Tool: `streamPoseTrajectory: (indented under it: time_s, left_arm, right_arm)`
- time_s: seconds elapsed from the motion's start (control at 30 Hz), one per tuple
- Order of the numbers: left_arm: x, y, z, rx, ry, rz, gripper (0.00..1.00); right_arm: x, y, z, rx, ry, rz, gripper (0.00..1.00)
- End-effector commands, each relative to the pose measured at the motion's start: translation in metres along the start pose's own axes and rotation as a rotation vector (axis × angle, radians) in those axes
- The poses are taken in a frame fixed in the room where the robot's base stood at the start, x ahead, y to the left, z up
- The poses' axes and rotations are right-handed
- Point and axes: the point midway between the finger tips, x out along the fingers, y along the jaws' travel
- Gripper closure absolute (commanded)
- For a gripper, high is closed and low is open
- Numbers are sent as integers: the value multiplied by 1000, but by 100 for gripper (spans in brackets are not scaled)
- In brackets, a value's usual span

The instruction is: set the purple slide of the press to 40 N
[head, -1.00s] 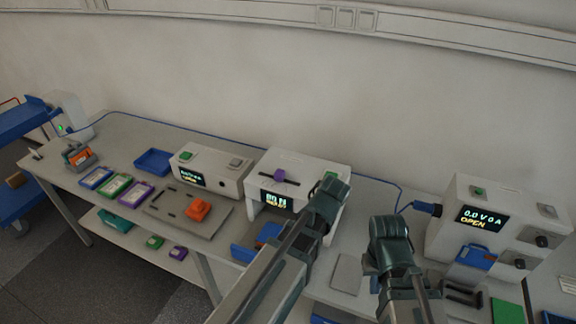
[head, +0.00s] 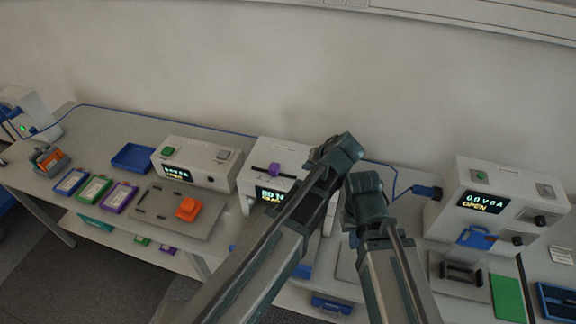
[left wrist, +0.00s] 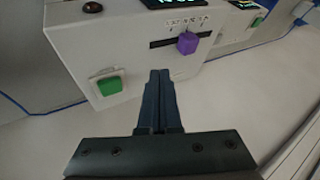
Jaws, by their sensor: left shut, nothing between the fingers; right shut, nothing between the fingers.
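The purple slide (head: 275,169) sits near the middle of its dark slot on top of the white press (head: 255,149). In the left wrist view the purple slide (left wrist: 187,43) stands in the slot beside small scale marks, too small to read. The press display (head: 271,193) seems to show 80 N, partly hidden by my left arm. My left gripper (head: 340,150) is shut and empty above the press's right side. Its closed fingertips (left wrist: 160,76) appear between the slide and the green button (left wrist: 107,84), apart from the slide. My right gripper (head: 364,185) is shut and empty right of the press.
A white instrument (head: 190,155) stands left of the press, and another with an OPEN display (head: 478,180) stands at the right. An orange block (head: 188,208) lies on a grey plate in front. A blue cable runs along the back of the table.

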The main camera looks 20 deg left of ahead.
Motion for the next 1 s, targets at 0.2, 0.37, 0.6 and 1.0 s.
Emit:
streamPoseTrajectory:
  time_s: [0.2,0.37,0.6,1.0]
  left_arm:
    - [33,3,2,-3,-2,-1,100]
    - [62,3,3,-2,-2,-1,100]
    - [102,3,2,-2,-2,-1,100]
    - [116,-34,0,-1,-1,0,100]
  right_arm:
    - [28,-2,-2,-9,1,1,100]
    - [52,-5,-4,-6,2,1,100]
    - [83,-8,-6,-3,3,1,100]
    - [78,-7,-6,-3,3,1,100]
